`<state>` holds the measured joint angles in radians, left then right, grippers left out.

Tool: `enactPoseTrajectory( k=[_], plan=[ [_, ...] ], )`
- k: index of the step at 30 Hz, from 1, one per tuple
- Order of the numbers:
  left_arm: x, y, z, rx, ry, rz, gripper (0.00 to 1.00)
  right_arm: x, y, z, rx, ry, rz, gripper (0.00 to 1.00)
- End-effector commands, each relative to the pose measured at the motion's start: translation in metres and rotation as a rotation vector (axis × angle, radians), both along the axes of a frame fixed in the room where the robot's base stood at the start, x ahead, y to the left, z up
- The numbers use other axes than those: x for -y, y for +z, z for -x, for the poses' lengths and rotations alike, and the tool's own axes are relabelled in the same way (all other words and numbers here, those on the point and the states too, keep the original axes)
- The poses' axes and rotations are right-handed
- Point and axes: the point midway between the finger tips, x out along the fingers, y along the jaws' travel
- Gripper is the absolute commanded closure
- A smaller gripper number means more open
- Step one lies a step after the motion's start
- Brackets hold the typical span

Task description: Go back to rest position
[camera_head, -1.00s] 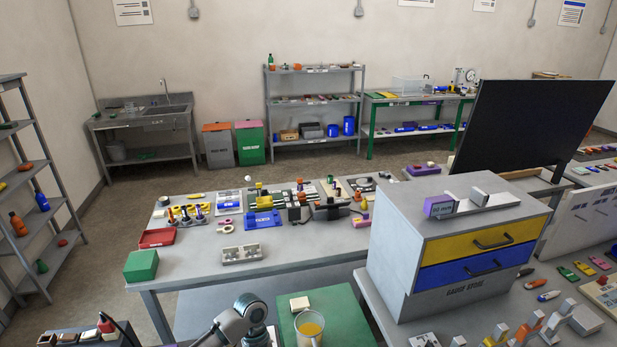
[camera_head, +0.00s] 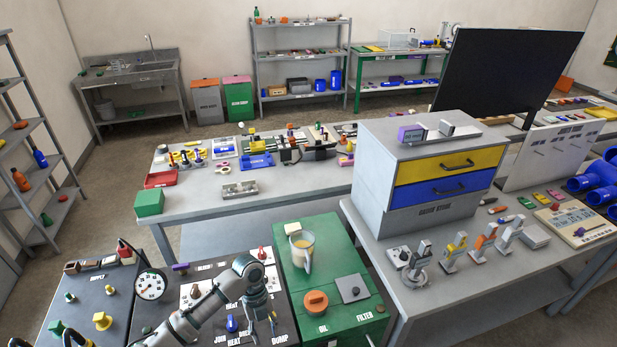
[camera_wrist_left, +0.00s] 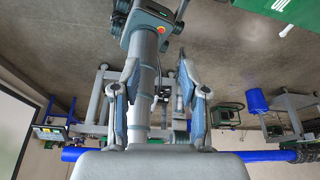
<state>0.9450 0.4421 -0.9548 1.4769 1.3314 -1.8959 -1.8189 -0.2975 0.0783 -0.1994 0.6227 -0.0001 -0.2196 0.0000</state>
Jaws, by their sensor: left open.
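My left gripper (camera_head: 264,328) hangs down over the black control panel at the bottom of the head view, left of the green cabinet. Its two fingers are apart and hold nothing. In the left wrist view the same gripper (camera_wrist_left: 157,62) shows its two fingers spread wide, with a grey jointed arm or body part behind them. Whether the fingertips touch the panel is unclear. My right gripper is in neither view.
The green cabinet (camera_head: 345,254) bears a glass mug of yellow liquid (camera_head: 302,250) and an orange cap (camera_head: 315,303). A round gauge (camera_head: 151,285) stands left of my arm. A drawer unit (camera_head: 380,180) stands on the right table. Floor shows at left.

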Motion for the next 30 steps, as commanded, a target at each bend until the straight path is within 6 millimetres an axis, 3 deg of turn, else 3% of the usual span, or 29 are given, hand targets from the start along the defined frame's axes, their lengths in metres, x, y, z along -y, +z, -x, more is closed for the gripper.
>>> enactPoseTrajectory(
  k=[11,16,19,24,30],
  plan=[
    [0.040,-0.055,0.048,0.025,0.296,-0.007,0.56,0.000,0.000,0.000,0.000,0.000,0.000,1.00],
    [0.060,-0.083,0.081,0.028,0.590,0.005,0.56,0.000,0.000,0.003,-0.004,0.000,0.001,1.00],
    [0.065,-0.098,0.107,0.014,0.880,0.017,0.56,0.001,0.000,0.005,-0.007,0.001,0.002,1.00],
    [0.041,-0.113,0.145,-0.025,1.457,0.009,0.56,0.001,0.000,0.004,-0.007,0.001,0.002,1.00],
    [-0.002,-0.119,0.175,-0.037,1.911,-0.026,0.56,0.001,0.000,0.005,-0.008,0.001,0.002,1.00]
  ],
)
